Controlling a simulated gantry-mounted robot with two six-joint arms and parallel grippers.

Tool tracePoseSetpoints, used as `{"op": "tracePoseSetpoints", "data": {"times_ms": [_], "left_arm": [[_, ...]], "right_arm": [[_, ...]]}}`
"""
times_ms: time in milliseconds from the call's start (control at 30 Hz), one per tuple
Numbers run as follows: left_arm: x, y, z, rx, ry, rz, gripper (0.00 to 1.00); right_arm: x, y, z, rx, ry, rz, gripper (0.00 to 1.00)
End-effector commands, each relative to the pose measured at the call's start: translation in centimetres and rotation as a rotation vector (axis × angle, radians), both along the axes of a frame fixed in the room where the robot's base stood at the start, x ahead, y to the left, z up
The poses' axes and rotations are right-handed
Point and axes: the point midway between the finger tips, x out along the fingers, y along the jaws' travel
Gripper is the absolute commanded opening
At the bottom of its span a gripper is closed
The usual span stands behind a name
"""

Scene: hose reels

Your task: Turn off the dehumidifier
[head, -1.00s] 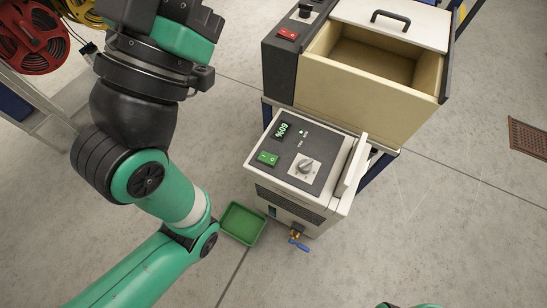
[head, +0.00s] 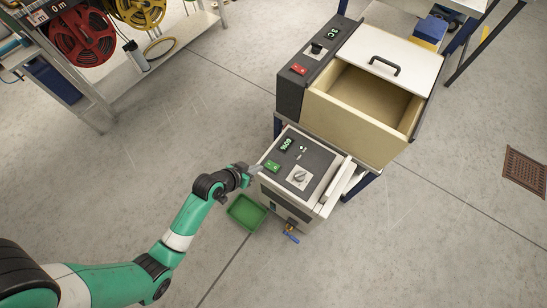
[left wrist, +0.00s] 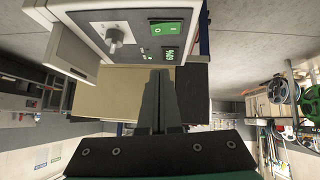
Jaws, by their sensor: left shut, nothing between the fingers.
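The dehumidifier (head: 322,182) is a pale box with a dark sloped top panel, standing in front of a bench. On its panel are a lit green rocker switch (head: 272,166), a small green percent display (head: 286,145) and a grey knob (head: 299,176). My left gripper (head: 257,169) is shut and empty, its tips close to the panel's left edge beside the switch. Contact cannot be told. The left wrist view shows the gripper's shut fingers (left wrist: 159,100) and, above them, the switch (left wrist: 166,28) with its O and I marks. My right gripper is out of view.
A bigger unit with a red switch (head: 298,69) and an open, empty drawer (head: 365,96) stands behind the dehumidifier. A green tray (head: 246,212) and a blue-handled valve (head: 291,237) are at its front. Hose reels (head: 82,36) are at upper left. Open floor lies around.

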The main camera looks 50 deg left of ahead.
Motion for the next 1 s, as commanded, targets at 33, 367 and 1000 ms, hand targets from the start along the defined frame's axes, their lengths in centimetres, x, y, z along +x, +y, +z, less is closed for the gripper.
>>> {"op": "tracePoseSetpoints", "data": {"times_ms": [33,367,1000], "left_arm": [[0.0,0.0,-0.1,0.0,-0.001,0.0,0.0],[1.0,0.1,-1.1,0.001,-0.002,-0.002,0.0],[7.3,0.2,-10.5,0.0,-0.001,-0.001,0.0]], "right_arm": [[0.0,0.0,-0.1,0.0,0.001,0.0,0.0],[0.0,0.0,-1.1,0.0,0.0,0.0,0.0],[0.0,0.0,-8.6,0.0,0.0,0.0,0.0]]}}
